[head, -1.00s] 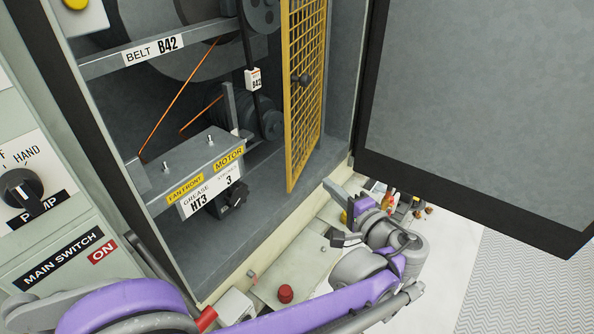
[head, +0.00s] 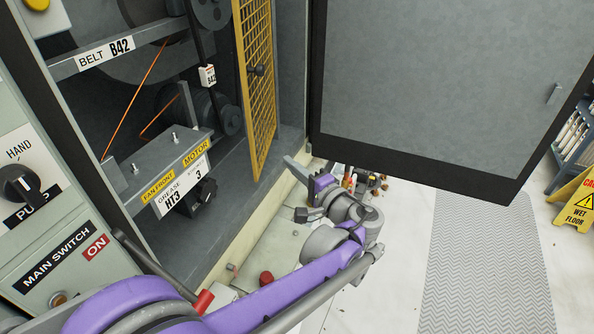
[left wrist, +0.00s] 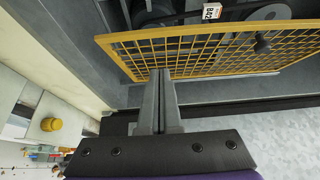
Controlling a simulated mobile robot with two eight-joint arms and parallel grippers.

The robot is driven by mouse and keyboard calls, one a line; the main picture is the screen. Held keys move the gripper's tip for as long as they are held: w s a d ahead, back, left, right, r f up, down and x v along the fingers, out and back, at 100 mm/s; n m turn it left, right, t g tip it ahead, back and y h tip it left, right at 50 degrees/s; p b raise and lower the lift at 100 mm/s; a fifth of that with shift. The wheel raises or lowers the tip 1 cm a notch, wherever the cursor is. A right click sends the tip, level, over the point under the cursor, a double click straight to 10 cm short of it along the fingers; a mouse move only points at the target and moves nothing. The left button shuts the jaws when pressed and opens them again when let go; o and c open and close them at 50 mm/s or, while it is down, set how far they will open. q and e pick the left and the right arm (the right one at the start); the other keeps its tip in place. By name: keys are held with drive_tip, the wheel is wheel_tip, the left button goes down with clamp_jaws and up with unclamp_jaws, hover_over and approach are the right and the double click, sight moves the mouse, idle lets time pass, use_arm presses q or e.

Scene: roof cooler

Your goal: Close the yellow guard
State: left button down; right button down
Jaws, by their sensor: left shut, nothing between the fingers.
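The yellow guard (head: 259,90) is a mesh panel standing swung open inside the cabinet, at the right of the opening. A dark round knob (head: 257,70) sits on its mesh. In the left wrist view the guard (left wrist: 200,50) spans the top, with its knob (left wrist: 263,44) at the right. My left gripper (head: 288,162) is shut and empty, just right of the guard's lower end in the head view. In the left wrist view the fingertips (left wrist: 158,73) overlap the guard's frame; I cannot tell whether they touch. My right gripper is out of view.
The open grey cabinet door (head: 420,90) hangs to the right of my left gripper. Inside the cabinet are a belt and a motor plate (head: 185,180). A ledge with a red button (head: 266,278) lies below. A wet floor sign (head: 580,203) stands far right.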

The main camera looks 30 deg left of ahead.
sight(255, 146)
use_arm(q)
drive_tip(key=a, duration=0.7)
drive_tip(key=shift+w+a+p, duration=0.2)
drive_tip(key=shift+w+p, duration=0.1)
drive_tip(key=shift+p, duration=0.05)
drive_tip(key=shift+s+a, duration=0.25)
drive_tip(key=shift+a, duration=0.15)
drive_tip(key=s+a, duration=0.3)
drive_tip(key=a, duration=0.6)
drive_tip(key=shift+s, duration=0.15)
drive_tip(key=shift+a+r, duration=0.1)
